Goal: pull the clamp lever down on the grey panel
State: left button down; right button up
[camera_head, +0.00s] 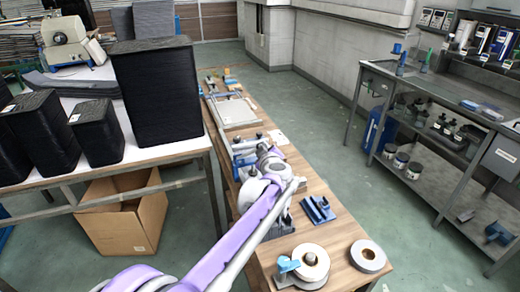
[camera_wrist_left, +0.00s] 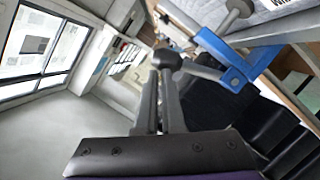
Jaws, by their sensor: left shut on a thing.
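My left arm reaches over the wooden bench in the head view, with the left gripper (camera_head: 262,152) at its far end beside blue and grey clamp parts (camera_head: 241,153). In the left wrist view, the left gripper (camera_wrist_left: 167,68) is shut on the clamp lever (camera_wrist_left: 205,72) at its dark rounded end. The lever runs right from the fingertips to a blue clamp bracket (camera_wrist_left: 229,62). A light grey surface (camera_wrist_left: 275,18) shows beside the bracket; I cannot tell whether it is the grey panel. In the head view, my arm hides part of the clamp. My right gripper is not in view.
A flat grey tray (camera_head: 232,111) lies farther back on the wooden bench (camera_head: 315,238). A blue fixture (camera_head: 318,209) and white rolls (camera_head: 368,256) sit nearer. Black stacks (camera_head: 156,92) stand on the left table. The floor (camera_head: 310,115) right of the bench is clear.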

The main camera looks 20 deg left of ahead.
pick_arm(q)
jog(key=shift+w+d+f+b, duration=0.25)
jog(key=shift+f+b, duration=0.1)
jog(key=shift+f, duration=0.25)
pick_arm(e)
jog(key=shift+f, duration=0.55)
pick_arm(q)
jog(key=s+d+r+p, duration=0.2)
jog(key=s+d+r, duration=0.3)
jog(key=s, duration=0.5)
jog(key=shift+d+r, duration=0.25)
jog(key=shift+r, duration=0.45)
pick_arm(e)
jog(key=r, duration=0.1)
jog(key=s+d+r, duration=0.1)
jog(key=shift+d+r, duration=0.1)
jog(key=shift+r, duration=0.3)
